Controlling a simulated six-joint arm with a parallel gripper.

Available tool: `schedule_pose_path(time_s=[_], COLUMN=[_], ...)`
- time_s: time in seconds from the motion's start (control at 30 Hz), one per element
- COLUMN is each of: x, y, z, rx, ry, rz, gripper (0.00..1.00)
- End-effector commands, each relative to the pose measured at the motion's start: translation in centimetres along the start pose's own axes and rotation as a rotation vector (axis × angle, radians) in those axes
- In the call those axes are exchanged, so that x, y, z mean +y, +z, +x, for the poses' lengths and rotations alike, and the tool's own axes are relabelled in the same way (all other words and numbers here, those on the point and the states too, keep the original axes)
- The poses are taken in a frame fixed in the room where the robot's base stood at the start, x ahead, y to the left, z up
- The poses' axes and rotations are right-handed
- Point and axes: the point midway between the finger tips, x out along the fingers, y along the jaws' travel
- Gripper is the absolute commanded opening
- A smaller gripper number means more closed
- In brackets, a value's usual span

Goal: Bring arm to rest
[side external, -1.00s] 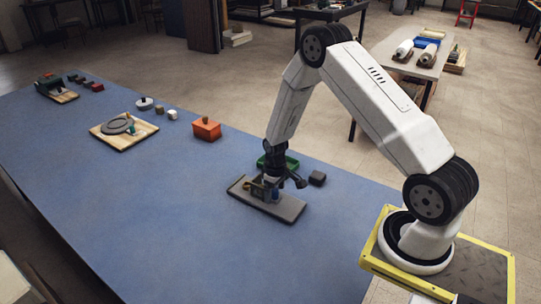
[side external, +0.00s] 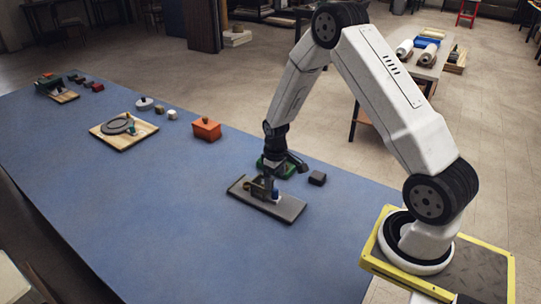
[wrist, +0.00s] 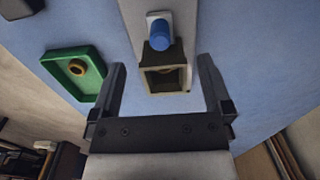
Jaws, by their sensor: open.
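My gripper (wrist: 160,92) is open, with its two dark fingers spread and nothing between them. In the side view my gripper (side external: 272,172) hangs above the grey tray (side external: 285,211) on the blue table. On that tray stand a blue cylinder (wrist: 160,37) and a small open, square brass-coloured holder (wrist: 165,72). In the wrist view the holder lies just ahead of the gap between my fingers, apart from them. The green tray (wrist: 75,72) with a brass ring (wrist: 77,67) in it lies to the left of my fingers; in the side view my gripper partly hides it.
A dark block (side external: 317,178) sits right of the green tray. An orange box (side external: 206,129), a wooden board (side external: 124,133) with a grey disc, and several small blocks lie farther left. The blue table (side external: 150,215) is clear at its front and middle.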

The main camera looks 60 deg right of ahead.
Motion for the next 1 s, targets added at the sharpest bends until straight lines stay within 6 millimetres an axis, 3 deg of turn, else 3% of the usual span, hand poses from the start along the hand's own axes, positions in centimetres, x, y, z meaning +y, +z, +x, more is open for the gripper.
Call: schedule_pose_path(time_s=[0.27,0.43,0.67,1.0], x=[-0.1,-1.0,-3.7,-9.0], y=[0.0,0.1,1.0,4.3], z=[-0.1,-1.2,-4.6,-10.1], rx=[0.001,0.012,0.049,0.122], ry=[0.000,0.004,0.014,0.021], rz=[0.000,-0.002,-0.003,-0.001], gripper=[1.00,1.00,1.00,1.00])
